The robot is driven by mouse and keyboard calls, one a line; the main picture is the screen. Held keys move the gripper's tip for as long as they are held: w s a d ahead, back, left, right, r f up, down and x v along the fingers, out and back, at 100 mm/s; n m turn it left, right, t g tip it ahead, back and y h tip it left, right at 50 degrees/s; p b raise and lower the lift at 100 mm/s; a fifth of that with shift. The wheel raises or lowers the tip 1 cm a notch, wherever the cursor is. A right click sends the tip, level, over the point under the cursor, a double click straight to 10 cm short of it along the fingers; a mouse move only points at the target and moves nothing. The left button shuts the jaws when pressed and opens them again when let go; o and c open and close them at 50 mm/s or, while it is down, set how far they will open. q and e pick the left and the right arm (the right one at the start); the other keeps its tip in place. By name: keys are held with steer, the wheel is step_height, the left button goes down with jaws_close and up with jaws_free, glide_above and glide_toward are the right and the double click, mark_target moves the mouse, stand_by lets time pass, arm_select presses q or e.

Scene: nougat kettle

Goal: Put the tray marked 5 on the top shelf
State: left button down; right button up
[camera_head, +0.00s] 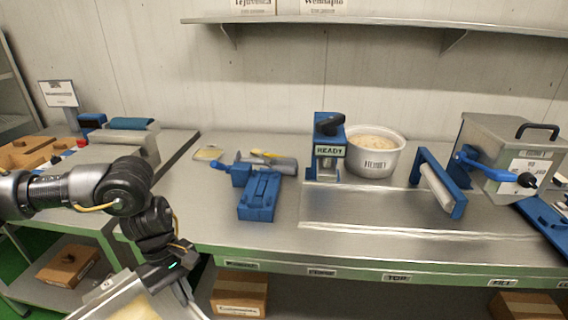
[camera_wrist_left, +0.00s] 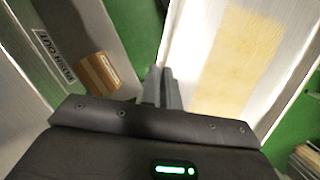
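A pale metal tray with a flat yellowish slab in it shows at the bottom of the head view (camera_head: 105,312) and at the right of the left wrist view (camera_wrist_left: 180,45). No number is readable on it. My left gripper (camera_wrist_left: 162,90) has its fingers close together at the tray's near side wall and appears shut on it. In the head view the left gripper (camera_head: 180,285) is low, in front of the bench's front edge. A grey rack with shelves (camera_head: 12,122) is partly visible at the far left. My right gripper is not in view.
The steel bench (camera_head: 340,235) holds a blue READY device (camera_head: 328,165), a white pot (camera_head: 372,160), a blue clamp (camera_head: 258,195) and a metal box machine (camera_head: 495,140). A wall shelf (camera_head: 380,25) runs above. Cardboard boxes (camera_head: 240,295) stand underneath.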

arm_select(q)
steer(key=shift+w+d+r, duration=0.1)
steer(key=shift+w+r, duration=0.25)
steer(key=shift+r, duration=0.25)
steer(key=shift+w+d+r, duration=0.1)
steer(key=shift+w+r, duration=0.25)
steer(key=shift+r, duration=0.2)
steer(key=shift+a, duration=0.1)
steer(key=m+g, duration=0.1)
steer(key=m, duration=0.3)
steer(key=shift+m+y, duration=0.3)
steer(key=shift+y, duration=0.1)
